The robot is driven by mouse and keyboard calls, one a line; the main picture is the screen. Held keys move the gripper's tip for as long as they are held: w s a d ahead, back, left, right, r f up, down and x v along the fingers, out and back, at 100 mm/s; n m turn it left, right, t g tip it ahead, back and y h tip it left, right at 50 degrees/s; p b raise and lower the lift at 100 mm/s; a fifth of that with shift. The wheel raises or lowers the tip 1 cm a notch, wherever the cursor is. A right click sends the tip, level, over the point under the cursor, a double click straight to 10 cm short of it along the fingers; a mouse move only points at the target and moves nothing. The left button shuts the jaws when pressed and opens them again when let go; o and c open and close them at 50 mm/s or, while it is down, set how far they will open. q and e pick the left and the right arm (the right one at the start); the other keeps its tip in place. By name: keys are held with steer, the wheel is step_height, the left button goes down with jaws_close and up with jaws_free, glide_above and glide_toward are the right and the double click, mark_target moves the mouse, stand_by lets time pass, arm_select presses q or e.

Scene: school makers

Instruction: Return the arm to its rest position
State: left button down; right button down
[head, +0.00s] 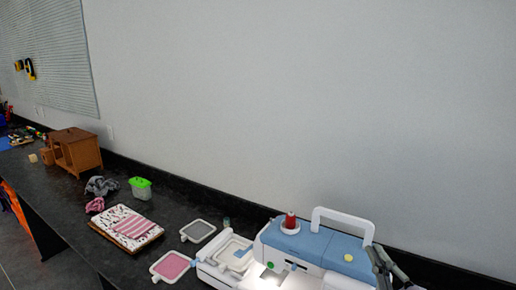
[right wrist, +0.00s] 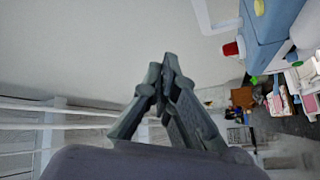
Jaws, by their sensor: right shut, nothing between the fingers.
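My right gripper (head: 384,262) shows at the lower right of the head view, in front of the right end of the blue and white sewing machine (head: 312,243). In the right wrist view the fingers of my right gripper (right wrist: 166,68) are together and hold nothing. The sewing machine also shows at the upper right of the right wrist view (right wrist: 268,35), apart from the fingertips there. My left gripper and arm are in neither view.
A black counter (head: 185,215) runs along the grey wall. On it are embroidery hoops (head: 197,231), folded fabric on a board (head: 125,226), a green-topped container (head: 140,189) and a wooden cabinet (head: 78,152). A red thread spool (head: 291,222) stands on the machine.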

steer(key=s+d+f+m+g+h, duration=0.2)
steer(key=s+f+m+g+h, duration=0.15)
steer(key=f, duration=0.55)
steer(key=s+d+f+m+g+h, duration=0.1)
steer(key=s+f+m+g+h, duration=0.1)
steer(key=s+f+m+g, duration=0.45)
steer(key=s+a+f+g+y, duration=0.2)
steer(key=s+a+f+g, duration=0.2)
steer(key=s+f, duration=0.3)
steer(key=s+a+f+g+y, duration=0.1)
steer(key=s+a+f+g, duration=0.25)
steer(key=s+f, duration=0.4)
step_height(320, 180, down, 27)
steer(key=s+b, duration=0.3)
steer(key=s+d+f+g+b, duration=0.2)
steer(key=s+d+f, duration=0.1)
steer(key=s+f, duration=1.3)
step_height(320, 180, down, 3)
steer(key=shift+s+f+b, duration=0.2)
steer(key=shift+s+b, duration=0.15)
steer(key=shift+s, duration=0.05)
